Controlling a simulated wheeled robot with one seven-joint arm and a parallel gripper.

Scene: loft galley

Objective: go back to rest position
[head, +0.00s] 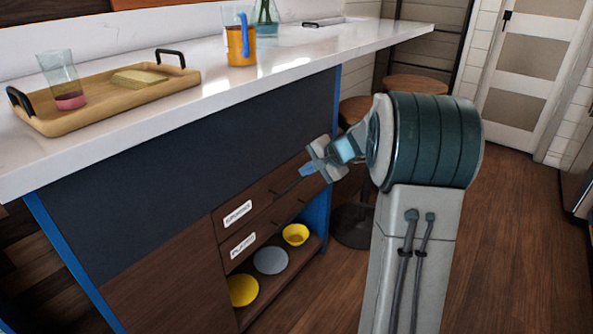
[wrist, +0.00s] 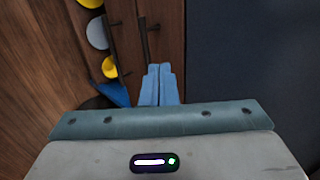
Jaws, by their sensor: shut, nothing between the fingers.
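My gripper (head: 307,171) is in front of the island's dark side, close to the upper drawer (head: 262,204) and its dark handle. In the wrist view my blue fingers (wrist: 158,84) are together and hold nothing. A dark handle (wrist: 144,40) lies just beyond the fingertips in that view. I cannot tell whether the fingertips touch it. Both labelled drawers look closed.
An open shelf (head: 285,280) below the drawers holds a yellow bowl (head: 295,235), a grey plate (head: 271,261) and a yellow plate (head: 243,290). The counter above carries a wooden tray (head: 105,101) and an orange-filled pitcher (head: 240,45). Stools (head: 415,85) stand behind my arm. Floor at right is clear.

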